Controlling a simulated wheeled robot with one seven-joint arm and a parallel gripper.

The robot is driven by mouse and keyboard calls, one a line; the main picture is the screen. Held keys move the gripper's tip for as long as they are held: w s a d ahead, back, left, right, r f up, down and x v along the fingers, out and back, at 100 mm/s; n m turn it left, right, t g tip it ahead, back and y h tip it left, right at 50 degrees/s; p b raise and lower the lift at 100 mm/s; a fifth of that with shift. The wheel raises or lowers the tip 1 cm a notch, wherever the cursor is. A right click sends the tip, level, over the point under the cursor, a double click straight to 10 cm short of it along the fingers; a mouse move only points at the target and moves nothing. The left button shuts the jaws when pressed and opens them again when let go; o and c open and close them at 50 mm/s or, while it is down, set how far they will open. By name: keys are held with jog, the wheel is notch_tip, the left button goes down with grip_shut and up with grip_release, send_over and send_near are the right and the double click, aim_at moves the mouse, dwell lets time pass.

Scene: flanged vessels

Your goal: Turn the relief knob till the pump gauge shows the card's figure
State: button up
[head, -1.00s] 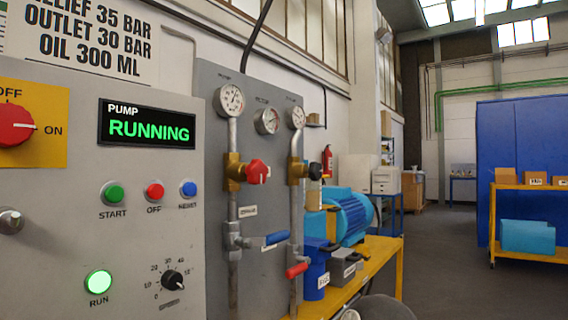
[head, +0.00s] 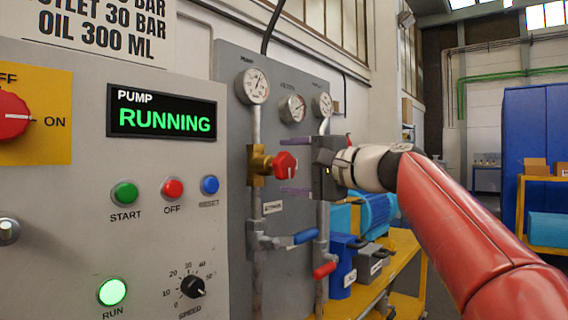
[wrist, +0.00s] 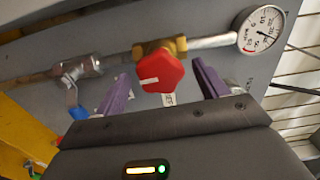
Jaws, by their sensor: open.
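The red relief knob (head: 286,163) sits on a brass valve on the grey panel; in the wrist view the red knob (wrist: 160,73) shows a white mark on its face. My gripper (head: 288,165) is open, its purple fingers one above and one below the knob in the head view. In the wrist view my gripper (wrist: 157,88) has a finger on each side of the knob, with gaps. The pump gauge (head: 252,86) is above the valve; it also shows in the wrist view (wrist: 262,30). Its reading is too small to tell. The card (head: 98,32) is cut off at the top; "OIL 300 ML" is readable.
The control box reads PUMP RUNNING (head: 161,111), with a lit green RUN lamp (head: 112,292). A blue lever (head: 305,237) and a red lever (head: 325,270) stick out below the valves. Two other gauges hang to the right. Open floor lies at right.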

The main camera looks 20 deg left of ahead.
aim_at(289, 166)
jog(key=x, duration=0.4)
jog(key=shift+p, duration=0.4)
jog(key=c, duration=1)
jog(key=shift+o, duration=0.2)
jog(key=shift+n, duration=0.6)
jog(key=o, duration=1)
jog(key=shift+c, duration=0.2)
jog(key=shift+d, duration=0.1)
